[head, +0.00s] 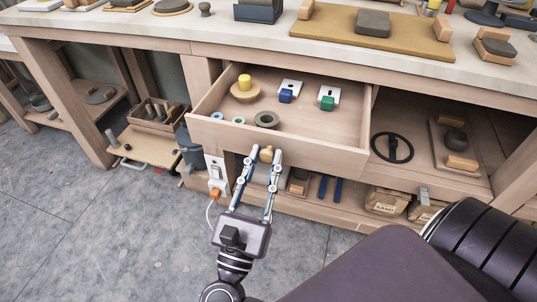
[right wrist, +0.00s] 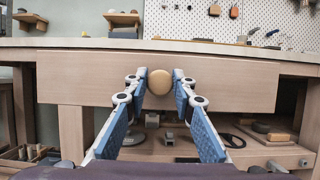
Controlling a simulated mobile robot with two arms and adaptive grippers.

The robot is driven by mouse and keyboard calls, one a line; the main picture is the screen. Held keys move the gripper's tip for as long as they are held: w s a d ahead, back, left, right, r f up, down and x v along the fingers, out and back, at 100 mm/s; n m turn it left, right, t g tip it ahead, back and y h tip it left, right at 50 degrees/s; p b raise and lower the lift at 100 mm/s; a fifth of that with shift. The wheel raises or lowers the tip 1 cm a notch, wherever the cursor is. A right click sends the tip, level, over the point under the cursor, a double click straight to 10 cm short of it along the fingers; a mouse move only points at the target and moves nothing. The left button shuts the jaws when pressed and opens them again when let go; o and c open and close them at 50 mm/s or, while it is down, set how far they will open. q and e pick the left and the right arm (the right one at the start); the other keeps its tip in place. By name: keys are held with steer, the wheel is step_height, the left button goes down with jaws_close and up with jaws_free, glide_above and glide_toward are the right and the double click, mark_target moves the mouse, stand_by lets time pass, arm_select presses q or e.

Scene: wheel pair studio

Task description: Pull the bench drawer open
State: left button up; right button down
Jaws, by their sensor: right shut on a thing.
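The bench drawer (head: 320,151) stands pulled out from under the bench top, and its inside shows from above in the head view. In the right wrist view its plain wooden front (right wrist: 225,88) faces me. A round wooden knob (right wrist: 159,82) sits at the middle of the front; it also shows in the head view (head: 266,153). My right gripper (head: 266,151) is shut on the knob, with its blue-padded fingers (right wrist: 160,85) on either side of it. My left gripper is not in view.
Grey floor (head: 100,230) is clear at left.

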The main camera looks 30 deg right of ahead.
steer(key=shift+s+a, duration=0.35)
steer(key=c, duration=1.7)
jaws_free()
steer(key=shift+o, duration=0.2)
steer(key=shift+a, duration=0.1)
steer(key=v, duration=0.7)
steer(key=shift+s, duration=0.2)
steer(key=shift+w+a, duration=0.1)
steer(key=shift+a, duration=0.05)
